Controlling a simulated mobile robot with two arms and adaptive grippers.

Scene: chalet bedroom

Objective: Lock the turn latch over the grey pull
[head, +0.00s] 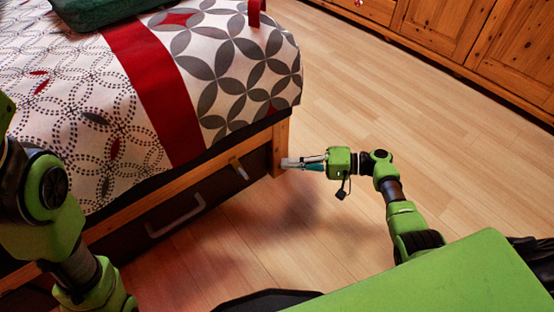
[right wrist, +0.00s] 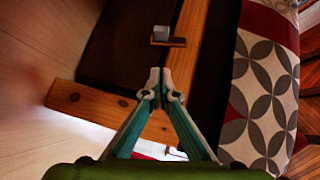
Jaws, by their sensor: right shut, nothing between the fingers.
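The turn latch (head: 239,168) is a small pale bar at the bed's lower rail, near the corner post. In the head view it slants from the rail down over the dark drawer front (head: 215,190). In the right wrist view the latch (right wrist: 168,37) shows a wooden piece and a grey block. The grey pull (head: 176,215) is a bar handle on the drawer front, left of the latch. My right gripper (head: 285,163) is shut and empty at the corner post, right of the latch; its closed tips (right wrist: 160,76) are apart from it. My left gripper is out of view.
The wooden corner post (head: 280,148) stands beside my right gripper. The patterned bedspread (head: 120,100) hangs over the bed above the rail. Open wooden floor (head: 380,95) lies right of the bed, with wooden cabinets (head: 440,25) at the back.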

